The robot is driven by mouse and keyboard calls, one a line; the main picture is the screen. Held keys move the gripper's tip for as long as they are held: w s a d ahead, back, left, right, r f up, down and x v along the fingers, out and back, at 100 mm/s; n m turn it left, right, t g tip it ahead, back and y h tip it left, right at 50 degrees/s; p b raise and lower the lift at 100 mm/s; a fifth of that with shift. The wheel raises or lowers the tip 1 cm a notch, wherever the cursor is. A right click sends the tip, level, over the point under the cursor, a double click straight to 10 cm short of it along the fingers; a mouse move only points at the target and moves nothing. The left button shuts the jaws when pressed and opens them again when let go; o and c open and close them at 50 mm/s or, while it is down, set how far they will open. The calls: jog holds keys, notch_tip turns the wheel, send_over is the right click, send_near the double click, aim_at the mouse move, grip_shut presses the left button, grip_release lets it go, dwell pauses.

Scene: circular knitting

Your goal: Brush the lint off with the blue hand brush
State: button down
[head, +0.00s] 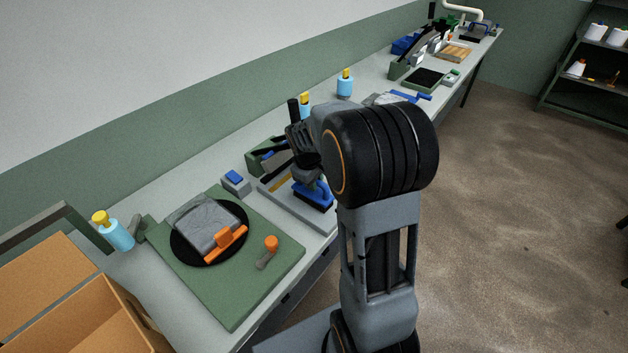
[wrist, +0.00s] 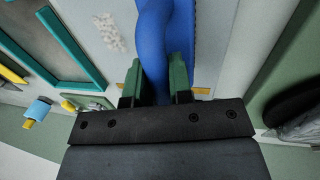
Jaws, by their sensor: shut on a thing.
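My gripper (head: 307,174) is shut on the blue hand brush (head: 313,194). In the wrist view the green fingertips (wrist: 156,82) close on both sides of the blue handle (wrist: 155,35). The brush has dark bristles facing down and is over a light grey panel (head: 297,213) on the bench. I cannot tell whether the bristles touch the panel. A pale, speckled patch that looks like lint (wrist: 110,31) lies left of the brush in the wrist view, apart from it. In the head view this patch is hidden or too small to make out.
A green board (head: 232,312) with a black disc, grey cloth and orange tool is at the left. A small grey box with a blue top (head: 235,182) stands beside it. Light-blue bottles (head: 345,85) stand along the wall. A teal-edged frame (wrist: 72,48) is left in the wrist view.

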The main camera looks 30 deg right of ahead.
jog(key=shift+w+d+f+p, duration=0.1)
jog(key=shift+w+d, duration=0.25)
jog(key=shift+d, duration=0.4)
jog(key=shift+w+d+p, duration=0.1)
jog(key=shift+w+d, duration=0.25)
jog(key=shift+d, duration=0.35)
jog(key=shift+w+d+f+p, duration=0.1)
jog(key=shift+w+d, duration=0.25)
jog(key=shift+d, duration=0.4)
jog(key=shift+d, duration=0.1)
jog(key=shift+w+d+r+p, duration=0.1)
jog(key=shift+w+d+p, duration=0.25)
jog(key=shift+d, duration=0.55)
jog(key=shift+w+d+r+p, duration=0.15)
jog(key=shift+w+d, duration=0.35)
jog(key=shift+d, duration=0.4)
jog(key=shift+f, duration=0.1)
jog(key=c, duration=1.6)
grip_release()
grip_shut()
jog(key=shift+a, duration=0.1)
